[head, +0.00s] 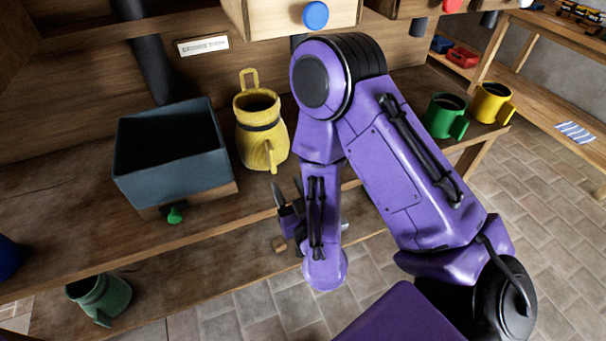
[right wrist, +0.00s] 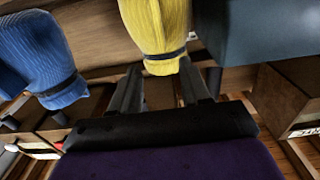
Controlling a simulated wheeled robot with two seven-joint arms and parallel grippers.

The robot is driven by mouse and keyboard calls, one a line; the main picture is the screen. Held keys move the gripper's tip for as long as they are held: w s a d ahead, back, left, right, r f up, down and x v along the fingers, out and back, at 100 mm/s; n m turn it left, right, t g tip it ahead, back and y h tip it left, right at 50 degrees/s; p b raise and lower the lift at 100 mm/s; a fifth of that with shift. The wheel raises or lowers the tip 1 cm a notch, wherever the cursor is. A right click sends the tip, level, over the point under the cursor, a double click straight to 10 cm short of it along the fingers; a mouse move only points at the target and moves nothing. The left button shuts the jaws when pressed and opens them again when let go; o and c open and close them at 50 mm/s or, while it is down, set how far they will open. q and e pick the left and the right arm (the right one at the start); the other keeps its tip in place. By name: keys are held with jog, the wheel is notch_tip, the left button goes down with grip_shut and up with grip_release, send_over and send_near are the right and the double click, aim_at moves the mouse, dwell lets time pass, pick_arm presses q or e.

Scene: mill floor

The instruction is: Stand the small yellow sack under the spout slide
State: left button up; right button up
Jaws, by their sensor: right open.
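The small yellow sack (head: 262,130) stands upright on the wooden bench, with a dark band round its neck and a loop at its top. My right gripper (head: 288,192) is open in front of the sack, low at the bench's front edge. In the right wrist view the yellow sack (right wrist: 154,25) shows just beyond the open fingers (right wrist: 160,92), which do not hold it. A wooden slide box with a blue knob (head: 316,15) hangs above, slightly right of the sack; my arm mostly hides the space below it. My left gripper is out of view.
A dark blue-grey bin (head: 185,183) with a green knob stands close left of the sack. A blue sack (right wrist: 45,55) shows in the wrist view. Green (head: 446,116) and yellow (head: 491,102) mugs stand right.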

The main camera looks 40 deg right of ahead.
jog(key=s+d+f+m+g, duration=0.2)
jog(key=s+d+f+g, duration=0.1)
jog(key=s+f+g, duration=0.4)
jog(key=s+d+f+m+g, duration=0.2)
jog(key=s+f+g, duration=0.5)
jog(key=s+f, duration=0.7)
notch_tip(320, 180, down, 4)
jog(key=shift+s+d+r+y, duration=0.1)
jog(key=shift+s+d+y, duration=0.2)
jog(key=shift+d, duration=0.25)
